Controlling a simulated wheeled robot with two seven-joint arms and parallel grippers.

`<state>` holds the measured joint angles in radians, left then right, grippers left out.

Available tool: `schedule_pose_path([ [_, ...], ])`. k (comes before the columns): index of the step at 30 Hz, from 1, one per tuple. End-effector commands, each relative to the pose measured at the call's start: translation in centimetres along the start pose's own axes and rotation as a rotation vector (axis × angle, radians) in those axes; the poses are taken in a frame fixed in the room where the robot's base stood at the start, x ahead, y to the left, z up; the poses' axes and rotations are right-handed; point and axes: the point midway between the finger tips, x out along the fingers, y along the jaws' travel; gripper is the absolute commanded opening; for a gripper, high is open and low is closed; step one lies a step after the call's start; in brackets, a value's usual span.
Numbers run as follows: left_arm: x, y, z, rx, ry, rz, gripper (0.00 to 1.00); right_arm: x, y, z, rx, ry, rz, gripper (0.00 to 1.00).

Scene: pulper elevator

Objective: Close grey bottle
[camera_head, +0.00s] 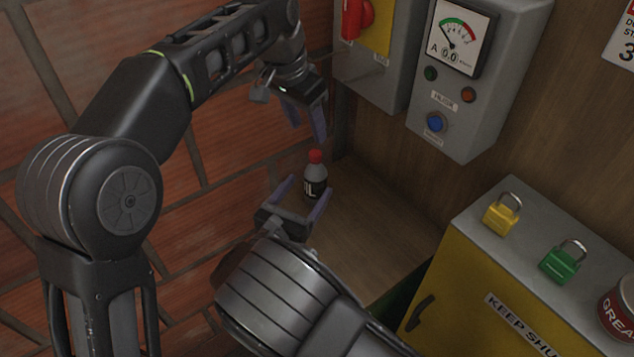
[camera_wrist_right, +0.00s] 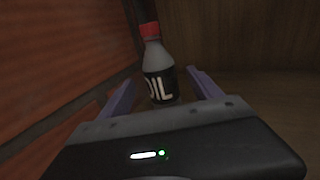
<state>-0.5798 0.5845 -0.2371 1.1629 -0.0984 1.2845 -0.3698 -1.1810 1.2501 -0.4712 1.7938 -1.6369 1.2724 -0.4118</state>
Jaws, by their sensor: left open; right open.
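The grey bottle (camera_head: 315,177) has a red cap and a black label with white letters. It stands upright on the wooden surface in the corner by the brick wall. The red cap (camera_head: 315,156) sits on its neck; I cannot tell whether it is tight. My right gripper (camera_head: 305,190) is open, with its fingers pointing at the bottle's lower body. In the right wrist view the bottle (camera_wrist_right: 158,65) stands between the fingers, towards their far ends, with no clear contact. My left gripper (camera_head: 306,118) is open above the bottle, its fingers pointing down near the cap.
A grey meter box (camera_head: 478,90) and a box with a red switch (camera_head: 356,20) hang on the wall behind. A yellow cabinet (camera_head: 465,250) at the right carries a yellow padlock (camera_head: 500,217), a green padlock (camera_head: 560,264) and a grease can (camera_head: 618,310). The wooden surface (camera_head: 375,225) right of the bottle is clear.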

Motion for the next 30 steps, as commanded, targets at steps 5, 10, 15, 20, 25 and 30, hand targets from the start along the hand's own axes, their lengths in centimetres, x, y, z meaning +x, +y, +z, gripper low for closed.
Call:
schedule_pose_path([
  [5,0.0,0.0,0.0,0.000,0.000,0.000,0.50,1.3,-0.1,0.0,0.000,0.000,-0.003,0.73],
  [10,0.0,0.0,0.0,0.000,0.000,0.000,0.50,3.6,-0.1,0.0,0.001,0.000,-0.004,0.73],
  [15,0.0,0.0,0.0,0.000,0.000,0.000,0.50,6.0,-0.1,0.0,0.001,0.000,-0.002,0.73],
  [20,0.0,0.0,0.0,0.000,0.000,0.000,0.50,7.4,-0.1,0.0,0.001,-0.001,-0.002,0.73],
  [25,0.0,0.0,0.0,0.000,0.000,0.000,0.50,7.7,0.0,0.0,0.000,0.000,0.000,0.73],
  [30,0.0,0.0,0.0,0.000,0.000,0.000,0.50,7.7,0.0,0.0,0.000,0.000,0.000,0.73],
])
